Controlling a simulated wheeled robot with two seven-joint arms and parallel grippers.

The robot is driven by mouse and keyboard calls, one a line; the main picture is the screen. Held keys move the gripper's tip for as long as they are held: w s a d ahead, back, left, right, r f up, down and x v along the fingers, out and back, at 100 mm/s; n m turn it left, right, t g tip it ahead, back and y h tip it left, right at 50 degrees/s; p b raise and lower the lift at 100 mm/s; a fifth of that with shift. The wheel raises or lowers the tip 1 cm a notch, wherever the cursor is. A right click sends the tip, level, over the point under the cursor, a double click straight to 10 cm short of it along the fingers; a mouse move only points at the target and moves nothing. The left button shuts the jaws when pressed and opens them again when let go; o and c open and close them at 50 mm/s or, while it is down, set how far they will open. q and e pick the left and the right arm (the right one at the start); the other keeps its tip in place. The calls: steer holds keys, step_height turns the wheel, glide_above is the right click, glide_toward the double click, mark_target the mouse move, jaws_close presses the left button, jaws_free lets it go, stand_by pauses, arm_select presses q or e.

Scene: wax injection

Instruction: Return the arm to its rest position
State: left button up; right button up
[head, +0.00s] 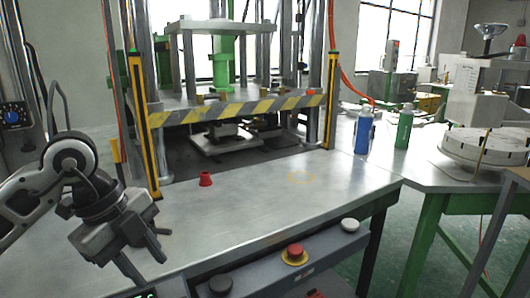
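My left arm comes in from the left edge, and its gripper (146,254) hangs over the front left part of the metal table (240,215). Its two fingers point down and to the right, apart, with nothing between them. It is clear of the small red cone (206,180), which stands on the table farther back and to the right. My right arm and gripper are not in view.
A press (238,108) with a striped yellow and black bar stands behind the table. A blue bottle (364,133) and a green bottle (403,130) stand to the right, near a round white turntable (488,147). Buttons (294,252) line the front edge. The table's middle is clear.

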arm_select(q)
steer(key=s+d+r+m+g+h+p, duration=0.15)
steer(key=s+d+h, duration=0.25)
steer(key=d+h, duration=0.45)
steer(key=s+d+r+m+g+h+b, duration=0.1)
steer(key=s+d+r+m+g+h, duration=0.2)
steer(key=d+h, duration=0.5)
steer(key=w+a+f+n+t+y+p, duration=0.15)
steer(key=a+f+n+t+y, duration=0.3)
steer(key=n+t, duration=0.65)
steer(key=w+a+f+n+t+y, duration=0.3)
steer(key=f+n+t+y, duration=0.3)
steer(key=n+t, duration=0.5)
steer(key=s+a+f+n+g+y, duration=0.2)
steer(key=s+f+g+y, duration=0.1)
steer(key=f, duration=0.6)
steer(key=s+a+f+n+g+y, duration=0.1)
steer(key=s+f+g, duration=0.3)
steer(key=s+f, duration=0.4)
steer(key=shift+a+f+n+g+y, duration=0.35)
steer(key=shift+a+f+y, duration=0.3)
steer(key=shift+y, duration=0.25)
